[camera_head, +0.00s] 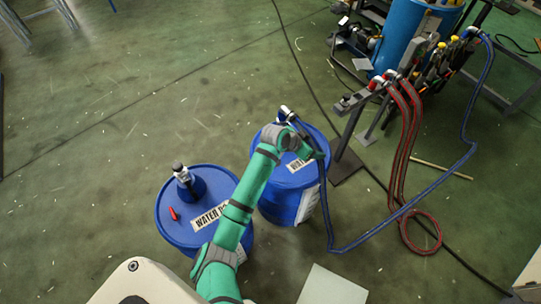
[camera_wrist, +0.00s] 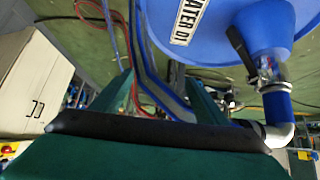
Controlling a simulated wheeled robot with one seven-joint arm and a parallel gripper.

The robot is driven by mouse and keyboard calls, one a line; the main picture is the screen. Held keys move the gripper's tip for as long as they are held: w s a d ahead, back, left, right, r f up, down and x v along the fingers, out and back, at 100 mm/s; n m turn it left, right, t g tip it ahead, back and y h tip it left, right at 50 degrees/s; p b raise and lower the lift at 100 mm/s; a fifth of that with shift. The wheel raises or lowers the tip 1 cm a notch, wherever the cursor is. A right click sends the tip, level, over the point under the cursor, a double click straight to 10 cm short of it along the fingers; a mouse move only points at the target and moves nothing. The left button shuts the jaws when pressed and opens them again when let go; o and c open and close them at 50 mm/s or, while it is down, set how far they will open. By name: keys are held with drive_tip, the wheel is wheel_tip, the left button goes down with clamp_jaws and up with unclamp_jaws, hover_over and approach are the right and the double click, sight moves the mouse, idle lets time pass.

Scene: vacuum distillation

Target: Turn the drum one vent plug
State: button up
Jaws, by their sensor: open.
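One blue drum (camera_head: 282,211) stands beneath my gripper (camera_head: 315,154), with a partly covered "WATER" label and a hose fitting (camera_head: 285,114) on top. In the wrist view its blue lid (camera_wrist: 220,20) fills the upper part, with a label, a blue neck and a metal valve (camera_wrist: 270,73). My gripper (camera_wrist: 160,88) is open there, its green fingers apart, pointing toward the drum's edge. No vent plug can be made out on this drum. A second blue drum (camera_head: 165,228) to the left carries a "WATER" label and a small red plug-like piece (camera_head: 174,213) on its lid.
Red hoses (camera_head: 401,150) hang at the right.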

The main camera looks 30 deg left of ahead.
drive_tip(key=s+a+f+g+y, duration=0.1)
drive_tip(key=s+a+g, duration=0.1)
drive_tip(key=s+a, duration=0.45)
drive_tip(key=s+a+f+g+y, duration=0.1)
drive_tip(key=s+a+g, duration=0.15)
drive_tip(key=a, duration=0.75)
drive_tip(key=shift+t, duration=0.45)
drive_tip(key=x, duration=1)
drive_tip(key=shift+s+d+f, duration=0.1)
drive_tip(key=shift+s, duration=0.15)
drive_tip(key=c, duration=1.1)
